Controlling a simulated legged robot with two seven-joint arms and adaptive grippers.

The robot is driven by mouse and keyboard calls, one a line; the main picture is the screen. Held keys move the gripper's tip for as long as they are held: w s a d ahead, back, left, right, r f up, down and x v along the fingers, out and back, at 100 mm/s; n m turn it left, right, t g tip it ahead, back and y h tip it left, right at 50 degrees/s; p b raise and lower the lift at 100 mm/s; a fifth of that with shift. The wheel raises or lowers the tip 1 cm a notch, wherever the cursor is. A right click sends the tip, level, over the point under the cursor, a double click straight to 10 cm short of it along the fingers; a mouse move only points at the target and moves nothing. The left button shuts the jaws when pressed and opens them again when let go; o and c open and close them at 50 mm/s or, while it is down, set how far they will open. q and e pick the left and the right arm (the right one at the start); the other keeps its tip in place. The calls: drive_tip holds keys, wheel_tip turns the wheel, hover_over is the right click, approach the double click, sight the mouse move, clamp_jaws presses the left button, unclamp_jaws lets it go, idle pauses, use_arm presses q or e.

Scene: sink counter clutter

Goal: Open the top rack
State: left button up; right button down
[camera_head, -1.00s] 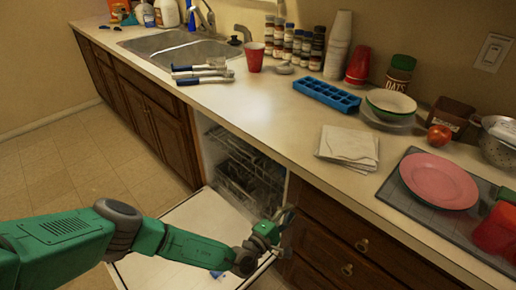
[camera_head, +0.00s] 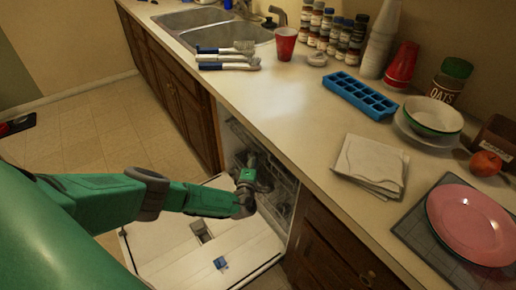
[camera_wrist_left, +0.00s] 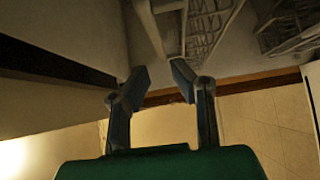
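The dishwasher stands open under the counter, its white door (camera_head: 165,255) lowered flat. A grey wire rack (camera_head: 281,190) shows inside the opening, partly hidden by my left gripper. I cannot tell clearly where the upper rack ends and the lower begins. My left gripper (camera_head: 252,160) is at the opening, in front of the racks. In the left wrist view its two fingers (camera_wrist_left: 158,80) are apart with nothing between them. Wire racking (camera_wrist_left: 208,28) lies beyond the fingertips there; I see no firm contact. My right gripper is out of view.
Wooden cabinets (camera_head: 325,245) flank the dishwasher. The counter (camera_head: 265,95) above carries brushes (camera_head: 228,62), a red cup (camera_head: 285,43), a blue ice tray (camera_head: 360,97), napkins (camera_head: 370,163) and a pink plate (camera_head: 470,225).

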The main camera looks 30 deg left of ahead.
sight(258, 144)
use_arm(q)
drive_tip(key=b+x, duration=0.1)
drive_tip(key=x, duration=0.1)
drive_tip(key=b+x, duration=0.1)
drive_tip(key=x, duration=0.1)
drive_tip(key=b+x, duration=0.1)
drive_tip(key=x, duration=0.1)
drive_tip(key=shift+w+d, duration=0.15)
drive_tip(key=shift+d, duration=0.1)
drive_tip(key=shift+w+a+b, duration=0.3)
drive_tip(key=shift+w+a, duration=0.35)
drive_tip(key=shift+d, duration=0.25)
clamp_jaws()
